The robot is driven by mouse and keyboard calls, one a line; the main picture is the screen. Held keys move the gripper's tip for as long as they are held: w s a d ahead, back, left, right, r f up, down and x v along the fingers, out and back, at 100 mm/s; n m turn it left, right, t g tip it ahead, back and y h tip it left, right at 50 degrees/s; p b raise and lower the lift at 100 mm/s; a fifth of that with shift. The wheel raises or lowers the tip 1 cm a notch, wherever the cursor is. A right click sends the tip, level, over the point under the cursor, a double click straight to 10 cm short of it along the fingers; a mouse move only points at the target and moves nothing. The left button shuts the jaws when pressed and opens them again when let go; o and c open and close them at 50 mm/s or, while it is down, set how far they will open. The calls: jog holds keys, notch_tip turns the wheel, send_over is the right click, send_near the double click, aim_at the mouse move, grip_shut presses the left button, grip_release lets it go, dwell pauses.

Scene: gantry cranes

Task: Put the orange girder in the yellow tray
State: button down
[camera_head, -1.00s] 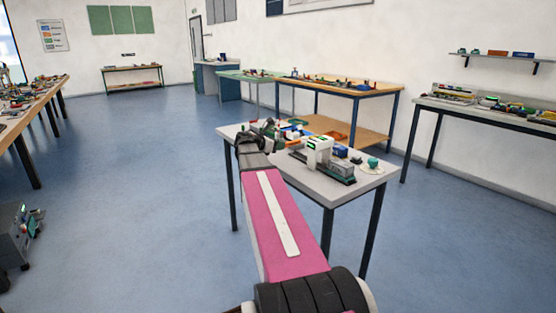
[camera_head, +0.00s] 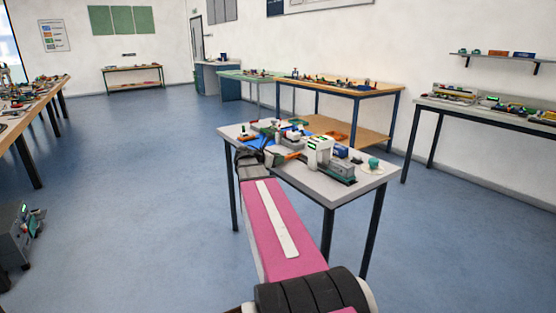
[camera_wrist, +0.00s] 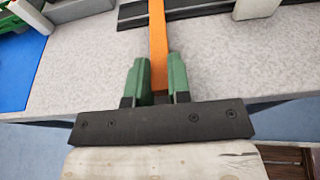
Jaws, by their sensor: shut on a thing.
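The orange girder (camera_wrist: 158,45) is a long, narrow bar that runs up between the green fingers of my gripper (camera_wrist: 158,82) in the wrist view. My gripper is shut on it, above the near edge of a grey table. In the head view the girder shows as a small orange strip (camera_head: 292,156) just beyond the end of my arm, left of a white machine. I cannot pick out the yellow tray in either view.
The grey table (camera_head: 312,185) carries a white and green machine (camera_head: 319,152), a blue mat (camera_wrist: 18,75) and several small parts. A round pale plate with a green piece (camera_head: 374,163) stands at the right end. A wooden workbench (camera_head: 350,88) stands behind.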

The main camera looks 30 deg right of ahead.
jog(key=shift+f, duration=0.65)
jog(key=c, duration=1.1)
grip_release()
